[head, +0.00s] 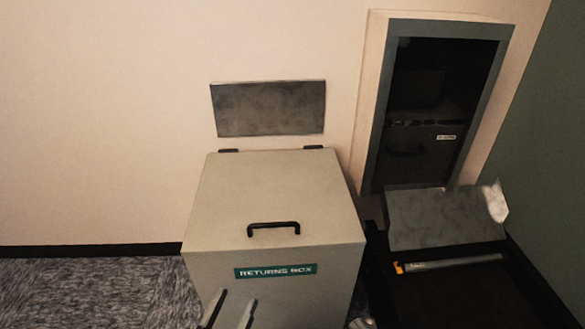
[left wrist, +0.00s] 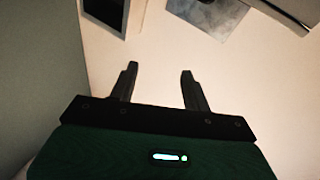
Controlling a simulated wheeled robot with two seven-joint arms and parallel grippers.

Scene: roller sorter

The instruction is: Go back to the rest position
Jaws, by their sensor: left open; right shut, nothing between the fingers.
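My left gripper (head: 229,305) shows at the bottom edge of the head view, in front of the returns box. Its two fingers are apart with nothing between them. In the left wrist view the left gripper (left wrist: 157,78) is also open and empty, with pale wall beyond it. A small pale tip at the bottom edge of the head view, right of the box, appears to be my right gripper (head: 361,323). It is shut and mostly cut off by the frame.
The grey returns box (head: 275,195) has a closed lid with a black handle (head: 273,228). A grey plate (head: 268,108) is on the wall behind. A framed opening (head: 380,150) is at right, above a dark bin with a tilted grey panel (head: 445,218). Carpet (head: 90,290) at left is clear.

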